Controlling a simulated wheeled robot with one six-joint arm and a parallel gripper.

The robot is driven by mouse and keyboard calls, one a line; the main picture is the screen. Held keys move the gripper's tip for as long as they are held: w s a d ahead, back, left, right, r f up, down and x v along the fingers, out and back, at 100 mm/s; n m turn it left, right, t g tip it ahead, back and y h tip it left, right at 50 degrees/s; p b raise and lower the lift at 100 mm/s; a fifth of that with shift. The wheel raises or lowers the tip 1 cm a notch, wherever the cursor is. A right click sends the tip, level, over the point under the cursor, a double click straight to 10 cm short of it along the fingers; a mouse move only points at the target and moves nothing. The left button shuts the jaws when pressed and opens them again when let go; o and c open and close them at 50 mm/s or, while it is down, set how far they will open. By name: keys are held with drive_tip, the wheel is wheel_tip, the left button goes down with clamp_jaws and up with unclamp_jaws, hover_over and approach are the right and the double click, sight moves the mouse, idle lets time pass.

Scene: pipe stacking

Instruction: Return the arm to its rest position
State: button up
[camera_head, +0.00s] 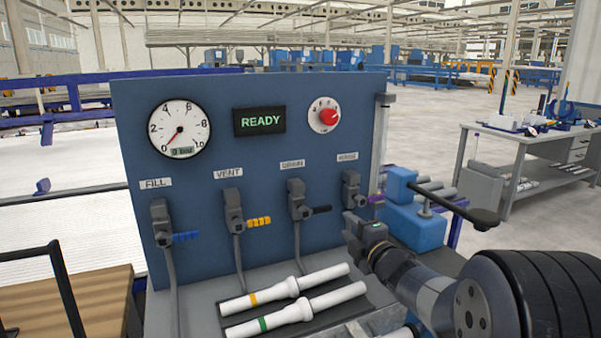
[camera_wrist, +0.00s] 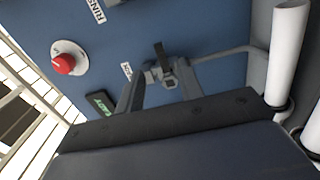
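My arm reaches in from the lower right of the head view. My gripper (camera_head: 352,228) is in front of the blue panel (camera_head: 260,110), just below the rinse valve (camera_head: 352,190) with its purple handle. In the wrist view its two fingers (camera_wrist: 158,92) stand apart with nothing held between them. Behind them shows the drain valve (camera_wrist: 160,70) with a black handle, which is also in the head view (camera_head: 300,200). I cannot tell from the wrist view how far it is from the fingers.
White pipes with a yellow band (camera_head: 284,291) and a green band (camera_head: 297,312) lie on the bench below the panel. A blue vise-like device (camera_head: 415,225) stands right of the panel. The fill valve (camera_head: 162,222) and vent valve (camera_head: 235,212) project at left. The display reads READY.

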sight(329, 206)
drive_tip(key=p+x, duration=0.1)
drive_tip(key=x, duration=1)
drive_tip(key=shift+w, duration=0.1)
drive_tip(key=shift+r+n, duration=0.65)
drive_tip(key=shift+n, duration=0.35)
drive_tip(key=shift+r+p, duration=0.1)
drive_tip(key=shift+p, duration=0.2)
